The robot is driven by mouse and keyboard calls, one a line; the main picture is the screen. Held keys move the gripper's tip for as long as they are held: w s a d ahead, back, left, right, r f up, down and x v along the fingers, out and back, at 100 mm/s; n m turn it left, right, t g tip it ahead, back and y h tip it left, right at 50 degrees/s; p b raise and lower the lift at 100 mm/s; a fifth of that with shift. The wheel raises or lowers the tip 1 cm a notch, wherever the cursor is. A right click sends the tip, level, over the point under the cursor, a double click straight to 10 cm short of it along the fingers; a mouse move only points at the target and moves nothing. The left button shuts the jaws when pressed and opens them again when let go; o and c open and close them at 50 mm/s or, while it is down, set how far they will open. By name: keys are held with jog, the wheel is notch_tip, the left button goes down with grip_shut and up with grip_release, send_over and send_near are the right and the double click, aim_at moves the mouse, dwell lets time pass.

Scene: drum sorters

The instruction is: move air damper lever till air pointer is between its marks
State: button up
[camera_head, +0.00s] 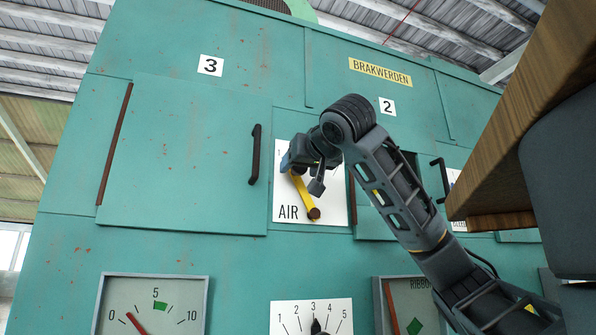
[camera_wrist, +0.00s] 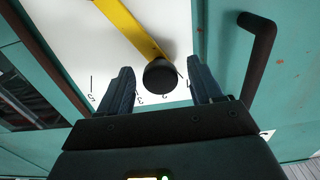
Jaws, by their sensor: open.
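The yellow air damper lever (camera_head: 304,192) is on a white plate marked AIR (camera_head: 288,213). It slants up and left from its brownish pivot (camera_head: 314,213). Its upper end is hidden behind my gripper (camera_head: 313,160) in the head view. In the wrist view, the lever (camera_wrist: 128,25) ends in a black round knob (camera_wrist: 160,78). My open gripper (camera_wrist: 163,85) has one finger on each side of the knob, with gaps visible. A gauge (camera_head: 208,300) at lower left has a red pointer (camera_head: 136,323) below its green band (camera_head: 163,306); its name is out of view.
A black door handle (camera_head: 254,154) is left of the AIR plate and shows close by in the wrist view (camera_wrist: 262,45). A numbered dial (camera_head: 340,307) and a gauge marked RIBBO (camera_head: 420,284), cut off, are below. A wooden edge (camera_head: 530,100) juts in at right.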

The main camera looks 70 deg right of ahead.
grip_shut()
dwell(0.7)
